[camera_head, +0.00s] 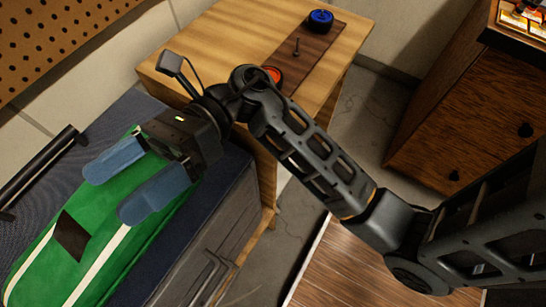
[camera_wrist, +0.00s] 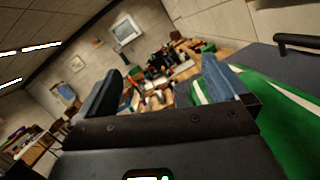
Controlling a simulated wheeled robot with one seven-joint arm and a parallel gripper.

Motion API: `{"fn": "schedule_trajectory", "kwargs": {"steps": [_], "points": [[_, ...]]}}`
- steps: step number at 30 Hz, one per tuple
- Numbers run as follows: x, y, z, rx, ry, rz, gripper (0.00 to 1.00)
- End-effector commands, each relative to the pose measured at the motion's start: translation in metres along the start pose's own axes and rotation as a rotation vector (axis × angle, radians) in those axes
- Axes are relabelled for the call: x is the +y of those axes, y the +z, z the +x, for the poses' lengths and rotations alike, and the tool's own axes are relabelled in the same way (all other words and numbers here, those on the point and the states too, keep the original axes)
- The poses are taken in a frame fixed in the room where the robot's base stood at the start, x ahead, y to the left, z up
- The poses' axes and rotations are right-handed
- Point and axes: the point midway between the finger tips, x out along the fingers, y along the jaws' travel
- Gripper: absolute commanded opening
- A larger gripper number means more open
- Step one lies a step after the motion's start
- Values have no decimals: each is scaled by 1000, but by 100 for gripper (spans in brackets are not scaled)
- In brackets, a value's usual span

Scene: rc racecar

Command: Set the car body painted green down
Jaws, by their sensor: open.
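The green car body (camera_head: 100,228) has white stripes and a dark patch. It lies on the dark blue-grey top of a cabinet (camera_head: 200,232) at the lower left of the head view. My gripper (camera_head: 115,192) is open, with its two blue fingers over the rear part of the car body; I cannot tell whether they touch it. In the wrist view the car body (camera_wrist: 283,130) shows at the right, beside and below one finger. The other finger of my gripper (camera_wrist: 160,90) stands clear of it at the left.
A wooden table (camera_head: 230,35) behind carries a blue-topped wheel (camera_head: 320,20) and an orange-red wheel (camera_head: 273,76). A black handle bar (camera_head: 40,170) lies along the cabinet's far left. A wooden drawer unit (camera_head: 465,115) stands at the right. Bare floor shows between the furniture.

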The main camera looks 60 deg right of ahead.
Motion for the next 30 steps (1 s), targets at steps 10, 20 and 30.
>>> {"fn": "schedule_trajectory", "kwargs": {"steps": [10,20,30], "points": [[76,14,-36,-685,-14,679,100],[110,-17,-124,-1303,-56,1406,100],[156,-90,-191,-1854,-135,2009,100]]}}
